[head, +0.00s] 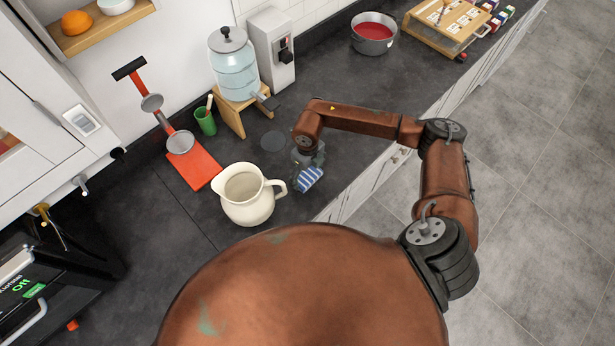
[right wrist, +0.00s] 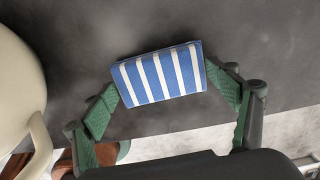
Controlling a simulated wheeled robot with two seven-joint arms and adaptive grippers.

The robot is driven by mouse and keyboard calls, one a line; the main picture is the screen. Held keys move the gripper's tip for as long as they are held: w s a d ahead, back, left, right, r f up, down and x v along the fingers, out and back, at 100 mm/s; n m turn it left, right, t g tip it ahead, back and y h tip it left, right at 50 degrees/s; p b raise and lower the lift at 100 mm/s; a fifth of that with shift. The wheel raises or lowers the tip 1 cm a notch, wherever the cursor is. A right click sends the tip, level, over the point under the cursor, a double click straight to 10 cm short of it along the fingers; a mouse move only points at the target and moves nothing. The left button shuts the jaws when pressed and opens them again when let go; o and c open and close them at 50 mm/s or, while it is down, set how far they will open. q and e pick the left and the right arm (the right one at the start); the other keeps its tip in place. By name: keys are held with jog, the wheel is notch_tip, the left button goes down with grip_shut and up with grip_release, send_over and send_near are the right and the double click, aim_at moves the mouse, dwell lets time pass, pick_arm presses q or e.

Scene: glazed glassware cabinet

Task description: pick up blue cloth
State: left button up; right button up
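The blue cloth (right wrist: 160,76) is a folded pad with white stripes. In the right wrist view it lies between the two green-padded fingers of my right gripper (right wrist: 161,80), with a fingertip at or very near each short edge. I cannot tell if they press on it. In the head view the cloth (head: 310,179) is under my right gripper (head: 308,165), at the counter's front, right of the cream jug. I cannot tell whether it rests on the counter or is just above it. My left gripper is out of view.
The cream jug (head: 247,197) stands close left, its handle toward the cloth. A red board (head: 194,169), green cup (head: 205,121) and glass dispenser (head: 233,72) stand behind. A pot (head: 373,36) and wooden box (head: 447,24) are farther right. Dark counter (head: 345,95) is clear behind my arm.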

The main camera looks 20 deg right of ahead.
aim_at(308, 176)
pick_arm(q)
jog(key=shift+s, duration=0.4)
pick_arm(e)
jog(key=c, duration=0.7)
jog(key=shift+o, duration=0.2)
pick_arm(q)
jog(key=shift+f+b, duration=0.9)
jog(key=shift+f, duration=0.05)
pick_arm(e)
notch_tip(308, 176, up, 10)
jog(key=o, duration=0.6)
jog(key=shift+c, duration=0.2)
jog(key=c, duration=0.4)
jog(key=shift+o, duration=0.2)
jog(key=shift+s, duration=0.15)
